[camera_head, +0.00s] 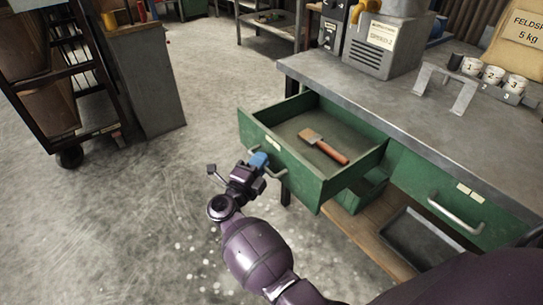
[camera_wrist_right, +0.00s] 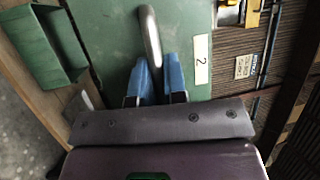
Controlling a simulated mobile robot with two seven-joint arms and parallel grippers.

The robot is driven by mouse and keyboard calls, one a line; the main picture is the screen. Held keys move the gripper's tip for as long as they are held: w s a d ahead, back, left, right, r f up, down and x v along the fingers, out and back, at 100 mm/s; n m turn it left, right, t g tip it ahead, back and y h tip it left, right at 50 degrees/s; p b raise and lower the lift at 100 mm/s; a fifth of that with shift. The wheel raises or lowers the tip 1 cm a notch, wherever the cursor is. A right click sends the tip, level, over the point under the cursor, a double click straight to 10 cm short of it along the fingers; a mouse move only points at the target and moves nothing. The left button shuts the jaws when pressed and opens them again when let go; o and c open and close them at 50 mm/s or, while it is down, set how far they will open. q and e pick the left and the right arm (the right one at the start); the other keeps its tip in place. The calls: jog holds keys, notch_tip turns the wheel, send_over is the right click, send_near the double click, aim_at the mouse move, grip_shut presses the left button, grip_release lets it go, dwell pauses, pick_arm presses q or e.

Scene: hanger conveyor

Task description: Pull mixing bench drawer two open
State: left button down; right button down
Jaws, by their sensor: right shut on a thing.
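The green drawer (camera_head: 306,186) stands pulled out from the mixing bench (camera_head: 400,105), its inside visible. A brush (camera_head: 323,146) with a reddish handle lies in it. In the right wrist view, the drawer front (camera_wrist_right: 185,30) bears a white label with a 2 (camera_wrist_right: 202,68). My right gripper (camera_head: 258,161) is at the drawer front, its blue fingers shut on the grey bar handle (camera_wrist_right: 150,35), one finger on each side. The fingers also show in the right wrist view (camera_wrist_right: 159,82). My left gripper is out of view.
Another green drawer (camera_head: 470,203) is closed at the right. A dark tray (camera_head: 420,246) lies on the wooden lower shelf. A grey machine (camera_head: 372,50) and numbered cups (camera_head: 493,74) stand on top. The floor left of the drawer is clear; a wheeled rack (camera_head: 70,90) stands far left.

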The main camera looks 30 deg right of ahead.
jog(key=shift+a, duration=0.45)
jog(key=c, duration=1.2)
grip_release()
jog(key=shift+o, duration=0.2)
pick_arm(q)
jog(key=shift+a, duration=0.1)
pick_arm(e)
jog(key=shift+s+a, duration=0.1)
